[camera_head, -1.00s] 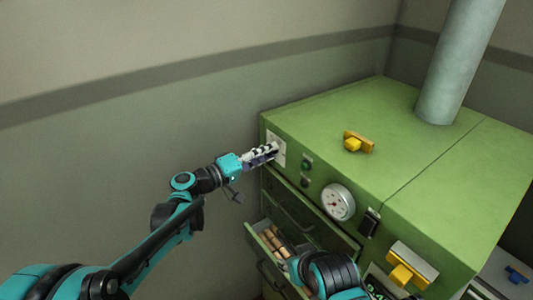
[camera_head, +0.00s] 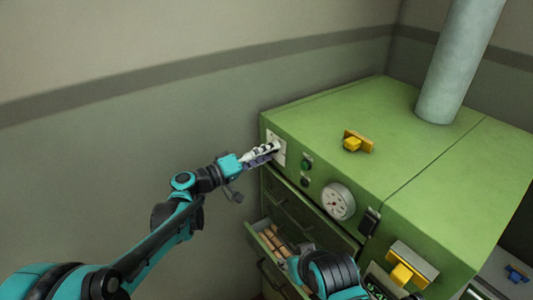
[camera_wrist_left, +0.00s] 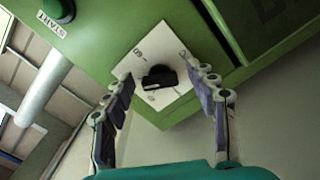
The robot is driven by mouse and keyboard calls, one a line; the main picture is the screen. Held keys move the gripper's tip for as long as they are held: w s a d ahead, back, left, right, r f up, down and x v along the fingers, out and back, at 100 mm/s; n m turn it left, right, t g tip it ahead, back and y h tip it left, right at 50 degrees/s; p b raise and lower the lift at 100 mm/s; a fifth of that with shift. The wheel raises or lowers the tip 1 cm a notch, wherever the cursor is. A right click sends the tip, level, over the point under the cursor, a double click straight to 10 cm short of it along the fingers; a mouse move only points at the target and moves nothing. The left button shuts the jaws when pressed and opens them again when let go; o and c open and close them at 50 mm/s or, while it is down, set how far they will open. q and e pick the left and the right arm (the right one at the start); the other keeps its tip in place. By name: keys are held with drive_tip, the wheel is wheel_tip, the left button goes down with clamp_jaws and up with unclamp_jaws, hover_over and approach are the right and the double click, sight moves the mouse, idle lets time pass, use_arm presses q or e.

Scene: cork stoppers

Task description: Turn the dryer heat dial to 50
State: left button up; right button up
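The heat dial is a black knob (camera_wrist_left: 159,77) on a square white plate (camera_wrist_left: 170,100) with small printed marks, seen tilted in the left wrist view. I cannot tell which mark the knob points to. In the head view the plate (camera_head: 279,158) sits at the left end of the green dryer's front (camera_head: 400,200). My left gripper (camera_head: 268,149) is in front of the plate. In the left wrist view its fingers (camera_wrist_left: 158,76) are spread apart on both sides of the knob; contact cannot be seen. My right gripper is out of view; only part of that arm shows at the bottom.
A green START button (camera_wrist_left: 58,8) is near the dial. A round gauge (camera_head: 338,201), a black switch (camera_head: 369,221) and a yellow handle (camera_head: 408,268) are further right. An open drawer (camera_head: 270,243) holding corks sticks out below. A pipe (camera_head: 455,70) rises from the dryer top.

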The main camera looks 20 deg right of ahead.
use_arm(q)
drive_tip(key=v, duration=1.2)
drive_tip(key=s+a+f+n+y+b, duration=0.1)
drive_tip(key=s+a+f+y, duration=0.7)
drive_tip(key=a, duration=0.4)
drive_tip(key=s+a+f+n+t+y+b, duration=0.1)
drive_tip(key=s+a+f+y+b, duration=0.1)
drive_tip(key=s+a+f+y, duration=0.7)
drive_tip(key=s+a, duration=0.3)
drive_tip(key=s, duration=0.1)
drive_tip(key=shift+s+f, duration=0.3)
drive_tip(key=shift+f, duration=0.05)
